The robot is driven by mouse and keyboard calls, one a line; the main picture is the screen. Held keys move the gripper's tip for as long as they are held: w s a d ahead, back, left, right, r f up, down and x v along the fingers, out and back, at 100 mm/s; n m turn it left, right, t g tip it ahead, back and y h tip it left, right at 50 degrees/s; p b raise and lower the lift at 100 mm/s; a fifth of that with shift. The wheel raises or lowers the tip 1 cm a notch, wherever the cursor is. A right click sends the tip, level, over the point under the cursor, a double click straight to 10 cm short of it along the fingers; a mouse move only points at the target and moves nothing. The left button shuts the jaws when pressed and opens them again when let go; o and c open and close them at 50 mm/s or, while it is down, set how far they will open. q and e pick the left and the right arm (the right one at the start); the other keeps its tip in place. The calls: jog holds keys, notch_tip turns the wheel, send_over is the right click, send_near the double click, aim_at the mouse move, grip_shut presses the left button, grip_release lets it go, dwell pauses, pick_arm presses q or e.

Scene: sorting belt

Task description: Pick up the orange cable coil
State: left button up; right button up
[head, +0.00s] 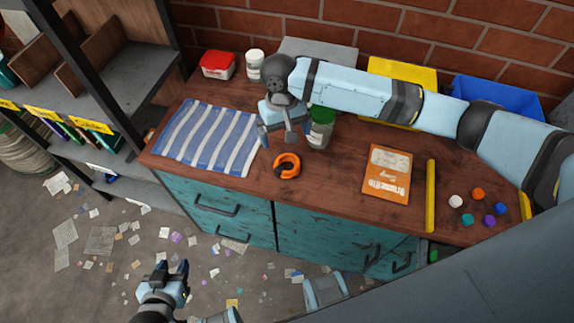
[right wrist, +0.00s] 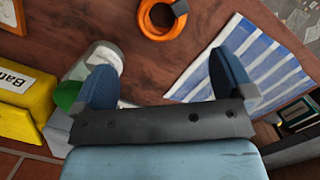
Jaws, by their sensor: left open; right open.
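The orange cable coil (head: 287,165) lies on the wooden worktop near its front edge, with a dark band on one side. It also shows at the top of the right wrist view (right wrist: 163,22). My right gripper (head: 285,136) is open and empty above the worktop, just behind the coil. In the right wrist view its two blue fingers (right wrist: 166,84) are spread apart, and the coil lies beyond them, not between them. My left gripper (head: 177,277) is open and empty, low over the floor in front of the cabinet.
A green-lidded jar (head: 320,130) stands close right of my right gripper. A striped cloth (head: 208,138) lies left of the coil, an orange booklet (head: 387,174) right. A red-lidded tub (head: 217,66), white jar (head: 255,64), yellow bin (head: 402,70) and blue bin (head: 497,93) stand behind.

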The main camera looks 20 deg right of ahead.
send_over(287, 163)
jog(key=f, duration=0.5)
jog(key=shift+s+a+f, duration=0.1)
jog(key=shift+s+a, duration=0.1)
jog(key=shift+s, duration=0.05)
jog(key=shift+s+a+f, duration=0.1)
jog(key=shift+s+f, duration=0.1)
jog(key=shift+f, duration=0.7)
jog(key=shift+s+d+f, duration=0.1)
jog(key=shift+s+f, duration=0.15)
jog(key=shift+f, duration=0.6)
jog(key=shift+s+a+f, duration=0.1)
jog(key=shift+s+f, duration=0.1)
jog(key=shift+f, duration=0.7)
jog(key=shift+c, duration=0.5)
jog(key=c, duration=0.9)
